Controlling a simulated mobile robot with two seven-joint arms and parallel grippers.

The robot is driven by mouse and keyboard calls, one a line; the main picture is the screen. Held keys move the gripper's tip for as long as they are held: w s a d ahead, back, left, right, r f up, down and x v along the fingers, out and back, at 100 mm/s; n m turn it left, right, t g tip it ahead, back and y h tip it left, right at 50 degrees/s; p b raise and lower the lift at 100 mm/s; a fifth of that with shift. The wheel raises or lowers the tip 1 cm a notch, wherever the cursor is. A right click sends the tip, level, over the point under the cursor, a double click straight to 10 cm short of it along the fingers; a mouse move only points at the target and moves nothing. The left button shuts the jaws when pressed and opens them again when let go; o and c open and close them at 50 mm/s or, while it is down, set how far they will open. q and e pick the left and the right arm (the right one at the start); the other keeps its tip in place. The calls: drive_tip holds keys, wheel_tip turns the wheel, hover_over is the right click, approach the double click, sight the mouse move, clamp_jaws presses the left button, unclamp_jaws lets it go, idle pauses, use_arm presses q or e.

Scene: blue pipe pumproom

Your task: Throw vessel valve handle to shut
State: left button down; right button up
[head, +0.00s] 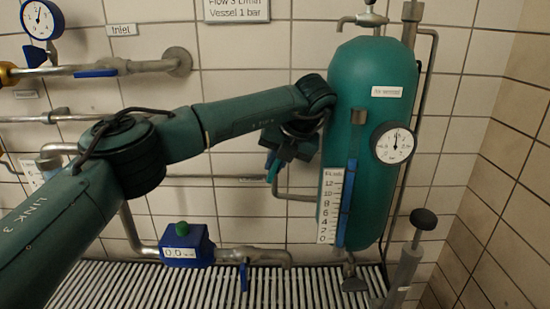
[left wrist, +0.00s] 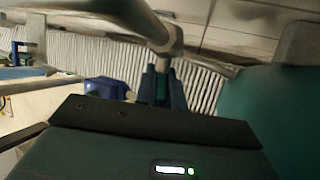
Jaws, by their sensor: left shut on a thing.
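The green vessel (head: 362,110) stands upright against the tiled wall in the head view; its side also fills the right of the left wrist view (left wrist: 283,115). My left gripper (head: 272,170) is just left of the vessel, at a grey pipe (head: 295,197), its jaws pointing down. In the left wrist view my left gripper (left wrist: 163,92) is shut on the vessel valve handle, just below a pipe joint (left wrist: 165,42). The fingers hide most of the handle, so its exact angle cannot be told. My right gripper is not in view.
A round gauge (head: 393,143) and a level scale (head: 331,205) are on the vessel. A blue meter box (head: 186,245) and a blue-handled valve (head: 244,274) sit on the lower pipe. A black-knobbed grey rod (head: 410,255) stands at front right. A slatted grate (head: 115,285) lies below.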

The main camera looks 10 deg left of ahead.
use_arm(q)
drive_tip(key=c, duration=1.5)
unclamp_jaws()
drive_tip(key=shift+r, duration=0.1)
wheel_tip(320, 180, up, 10)
drive_tip(key=shift+f+b, duration=0.1)
drive_tip(key=shift+b, duration=0.3)
